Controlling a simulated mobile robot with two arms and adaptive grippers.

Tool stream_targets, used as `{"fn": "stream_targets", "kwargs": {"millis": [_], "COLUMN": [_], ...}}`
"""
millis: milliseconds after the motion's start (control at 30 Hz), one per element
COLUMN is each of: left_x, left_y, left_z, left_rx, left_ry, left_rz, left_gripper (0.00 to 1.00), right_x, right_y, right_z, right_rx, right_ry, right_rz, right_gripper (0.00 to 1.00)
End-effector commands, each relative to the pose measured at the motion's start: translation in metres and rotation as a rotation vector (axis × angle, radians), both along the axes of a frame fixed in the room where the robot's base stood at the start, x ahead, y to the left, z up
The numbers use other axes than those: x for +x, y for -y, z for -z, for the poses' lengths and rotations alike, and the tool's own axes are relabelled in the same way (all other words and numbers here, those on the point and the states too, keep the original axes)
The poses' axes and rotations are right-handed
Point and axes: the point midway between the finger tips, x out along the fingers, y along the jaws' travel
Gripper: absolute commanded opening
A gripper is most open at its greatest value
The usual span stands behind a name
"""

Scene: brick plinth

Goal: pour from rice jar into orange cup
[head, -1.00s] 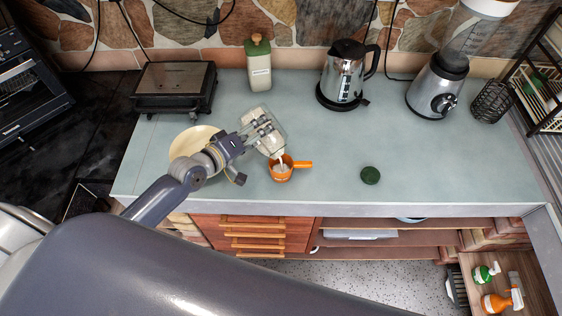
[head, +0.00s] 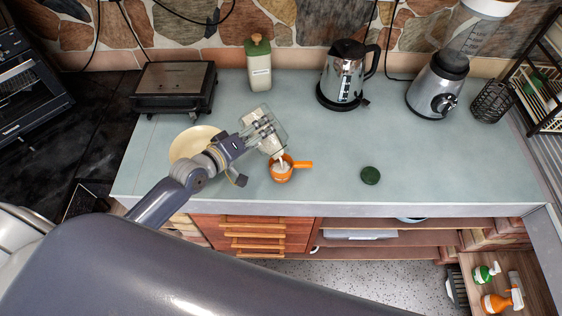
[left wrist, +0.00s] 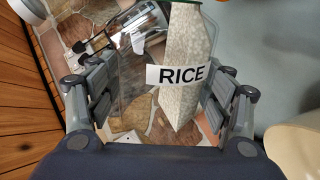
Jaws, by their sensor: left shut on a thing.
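The rice jar (head: 250,117) is clear, with white rice inside, and tilts with its mouth down to the right. My left gripper (head: 264,130) is shut around it and holds it above the counter. In the left wrist view the jar (left wrist: 185,100) shows its RICE label between the fingers (left wrist: 160,97). The orange cup (head: 281,174) stands upright on the counter, its handle to the right. The jar's mouth is just above the cup, and a white stream runs from it into the cup. White rice shows inside the cup. My right gripper is not in view.
A dark green lid (head: 370,176) lies right of the cup. A cream plate (head: 189,146) is left, partly behind my arm. A green-lidded canister (head: 259,66), kettle (head: 343,80), blender (head: 438,90) and grill (head: 175,86) stand along the back. The counter's right middle is clear.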

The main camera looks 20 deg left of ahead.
Motion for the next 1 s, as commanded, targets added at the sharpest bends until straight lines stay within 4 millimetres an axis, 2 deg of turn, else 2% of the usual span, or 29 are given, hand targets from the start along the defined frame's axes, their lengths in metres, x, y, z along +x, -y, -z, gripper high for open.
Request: {"fn": "stream_targets", "kwargs": {"millis": [1000], "left_x": [-0.001], "left_y": [0.0027], "left_z": [-0.0055], "left_rx": [0.04], "left_ry": [0.031], "left_rz": [-0.001], "left_gripper": [0.27], "right_x": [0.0], "right_y": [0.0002], "right_z": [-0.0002], "right_rx": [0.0], "right_ry": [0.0], "right_rz": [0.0], "right_gripper": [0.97]}}
